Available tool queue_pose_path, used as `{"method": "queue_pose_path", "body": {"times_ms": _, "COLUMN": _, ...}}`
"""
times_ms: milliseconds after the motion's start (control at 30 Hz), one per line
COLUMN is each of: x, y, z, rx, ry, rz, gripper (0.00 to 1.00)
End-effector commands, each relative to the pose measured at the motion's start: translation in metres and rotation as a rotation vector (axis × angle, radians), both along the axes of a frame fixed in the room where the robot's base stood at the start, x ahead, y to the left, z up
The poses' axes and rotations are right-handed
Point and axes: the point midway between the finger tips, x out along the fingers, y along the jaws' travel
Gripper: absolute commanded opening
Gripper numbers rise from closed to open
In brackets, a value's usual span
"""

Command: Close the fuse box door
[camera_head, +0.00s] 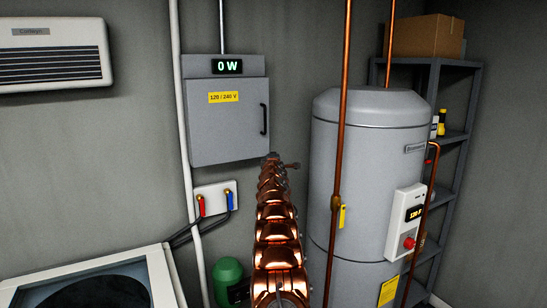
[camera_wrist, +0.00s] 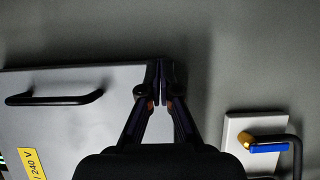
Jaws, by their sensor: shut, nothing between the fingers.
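The fuse box (camera_head: 196,66) is a grey metal box on the wall with a lit "0 W" display on top. Its grey door (camera_head: 225,135) has a yellow "120 / 240 V" label and a black handle (camera_head: 264,119) at the right. The door lies flat or nearly flat over the box; I cannot tell whether a small gap is left. In the wrist view the door (camera_wrist: 85,125) and handle (camera_wrist: 55,98) are at the left. My gripper (camera_wrist: 163,66) is shut and empty beside the door's edge; contact is unclear. In the head view my copper arm mostly hides it.
A grey water heater (camera_head: 365,150) with copper pipes (camera_head: 342,130) stands right of the arm. Below the box is a water valve plate (camera_head: 216,190) with red and blue levers. A washer (camera_head: 85,285) is at lower left, a green bottle (camera_head: 227,272) beside it.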

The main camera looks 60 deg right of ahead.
Motion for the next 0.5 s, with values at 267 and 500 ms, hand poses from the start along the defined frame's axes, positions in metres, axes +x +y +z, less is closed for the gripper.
{"method": "queue_pose_path", "body": {"times_ms": 267, "x": -0.0007, "y": -0.0003, "z": -0.0005, "rx": 0.000, "ry": 0.000, "rz": -0.001, "gripper": 0.00}}
{"method": "queue_pose_path", "body": {"times_ms": 500, "x": -0.0053, "y": 0.0030, "z": -0.0056, "rx": 0.003, "ry": 0.001, "rz": -0.002, "gripper": 0.00}}
